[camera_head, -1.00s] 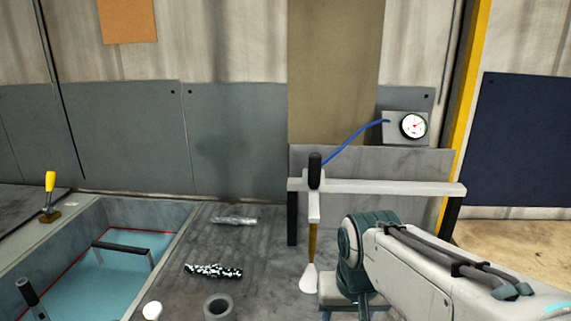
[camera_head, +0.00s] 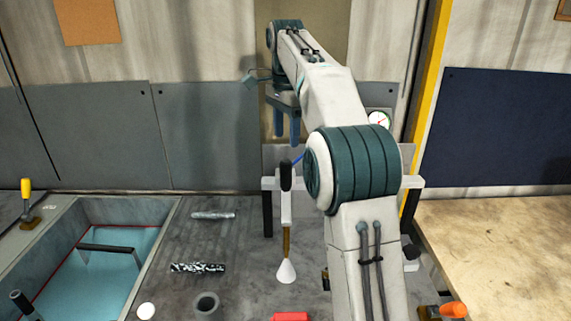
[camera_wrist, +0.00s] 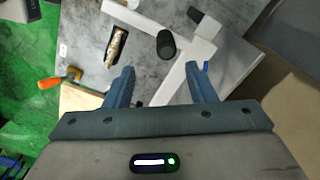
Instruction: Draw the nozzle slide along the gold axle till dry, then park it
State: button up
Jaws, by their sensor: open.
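The nozzle slide (camera_head: 287,205) has an upright black handle, a white arm and a gold stem ending in a white flared tip. It sits near the left end of a white rail (camera_head: 404,182). My gripper (camera_head: 287,130) is open and empty, fingers down, above and apart from the handle. In the wrist view, the black handle (camera_wrist: 167,44) lies beyond and between the open fingertips (camera_wrist: 160,77). A gold axle (camera_wrist: 116,46) shows there in a dark mount, left of the handle. My arm seems to hide the axle in the head view.
A silver rod (camera_head: 213,215) and a speckled rod (camera_head: 198,267) lie on the bench beside a blue basin (camera_head: 100,285). An orange-handled lever (camera_head: 453,310) is at front right. A gauge (camera_head: 379,119) stands behind the rail. My arm covers part of the rail.

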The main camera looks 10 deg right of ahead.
aim_at(286, 174)
jog(key=shift+w+r+m, duration=0.45)
jog(key=shift+w+m, duration=0.05)
jog(key=shift+w, duration=0.1)
jog(key=shift+f, duration=0.15)
notch_tip(286, 174, down, 13)
jog(key=shift+f+b, duration=0.2)
jog(key=shift+b, duration=0.4)
grip_shut()
